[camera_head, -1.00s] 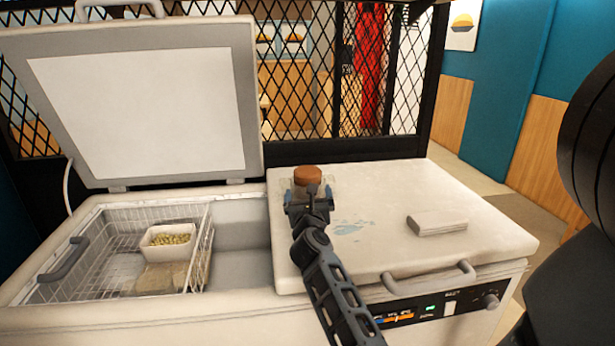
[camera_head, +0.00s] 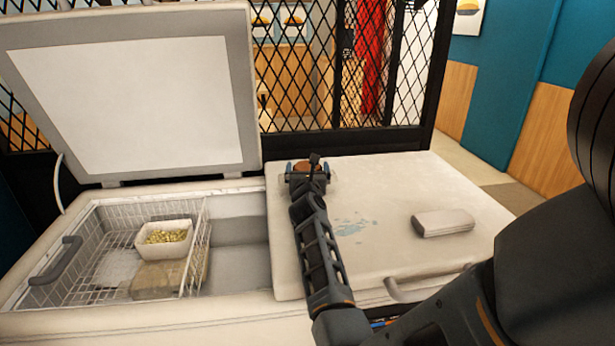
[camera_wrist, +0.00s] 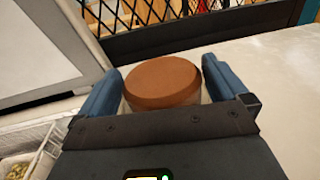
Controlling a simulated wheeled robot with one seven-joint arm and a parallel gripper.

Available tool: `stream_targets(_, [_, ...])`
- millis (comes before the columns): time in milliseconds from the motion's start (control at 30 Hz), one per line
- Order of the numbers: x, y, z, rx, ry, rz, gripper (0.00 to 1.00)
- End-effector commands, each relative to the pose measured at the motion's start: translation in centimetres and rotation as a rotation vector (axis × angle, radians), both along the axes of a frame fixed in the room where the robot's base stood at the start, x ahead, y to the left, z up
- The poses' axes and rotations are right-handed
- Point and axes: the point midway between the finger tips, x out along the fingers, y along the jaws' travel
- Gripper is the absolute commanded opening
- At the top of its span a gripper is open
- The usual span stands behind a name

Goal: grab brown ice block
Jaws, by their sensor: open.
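The brown ice block (camera_wrist: 163,82) is a round brown disc on top of the closed right lid of the chest freezer. In the wrist view it lies between the two blue fingers of my gripper (camera_wrist: 165,88), with a small gap showing at its right side. A pale or clear rim shows under its right edge. In the head view my gripper (camera_head: 307,168) is at the back left of the lid and hides most of the brown ice block (camera_head: 304,167). My gripper is open around the block.
The freezer's left lid (camera_head: 130,110) stands open. A wire basket (camera_head: 108,240) inside holds a white tub (camera_head: 166,238) of greenish beans. A grey-white block (camera_head: 443,222) lies on the right lid (camera_head: 390,185). A black mesh fence (camera_head: 340,142) stands close behind.

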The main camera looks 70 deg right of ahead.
Motion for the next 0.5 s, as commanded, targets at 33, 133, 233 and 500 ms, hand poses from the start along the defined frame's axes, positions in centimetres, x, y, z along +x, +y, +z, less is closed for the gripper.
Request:
stream_targets(33, [0.13, -0.64, 0.03, 0.003, -0.001, -0.002, 1.00])
stream_targets(133, [0.39, -1.33, -0.01, 0.001, 0.000, 0.000, 1.00])
stream_targets(233, [0.51, -1.57, -0.03, -0.001, 0.002, 0.002, 1.00])
stream_targets(500, [0.52, -1.54, -0.07, -0.001, 0.002, 0.002, 0.92])
